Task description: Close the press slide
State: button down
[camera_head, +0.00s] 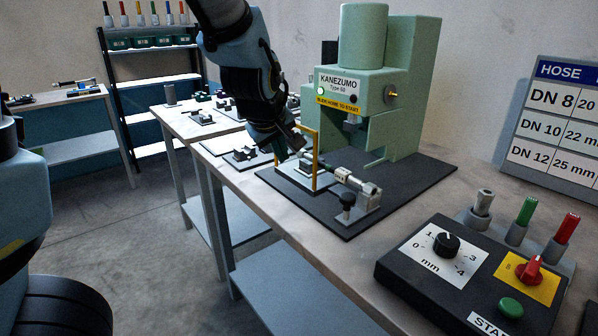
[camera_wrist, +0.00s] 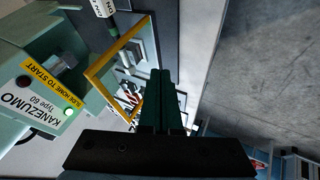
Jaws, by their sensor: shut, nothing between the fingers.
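The green press (camera_head: 365,90), labelled KANEZUMO Type 60, stands on a dark base plate (camera_head: 415,180). Its slide (camera_head: 300,178) sits out in front of the press body, apart from the opening under the head. A yellow upright frame (camera_head: 315,160) stands at the slide; it also shows in the wrist view (camera_wrist: 100,75). My gripper (camera_head: 297,152) is shut and empty, pointing down beside the yellow frame on its left. In the wrist view my shut fingers (camera_wrist: 161,85) are just right of the frame. I cannot tell whether they touch it. My fingers partly hide the slide.
A black control box (camera_head: 470,270) with a knob, a red switch and a green button stands at front right. A clamp-like fixture (camera_head: 345,205) is on the base plate's near side. Small parts (camera_head: 245,155) lie behind left. The bench's near edge is clear.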

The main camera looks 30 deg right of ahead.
aim_at(303, 168)
jog(key=shift+w+d+f+b, duration=0.3)
jog(key=shift+w+d+f, duration=0.35)
jog(key=shift+d, duration=0.35)
jog(key=shift+w+d+f+b, duration=0.25)
jog(key=shift+w+d+f, duration=0.15)
jog(key=shift+d+f, duration=0.5)
jog(key=shift+w+d+f+b, duration=0.3)
jog(key=shift+w+d+f, duration=0.25)
jog(key=shift+d, duration=0.55)
jog(key=d+p, duration=0.1)
jog(key=d, duration=0.3)
jog(key=w+d+p, duration=0.1)
jog(key=d+p, duration=0.1)
jog(key=d, duration=0.2)
jog(key=w+d+p, duration=0.1)
jog(key=d+p, duration=0.1)
jog(key=d, duration=0.3)
jog(key=shift+w+d, duration=0.1)
jog(key=shift+w, duration=0.15)
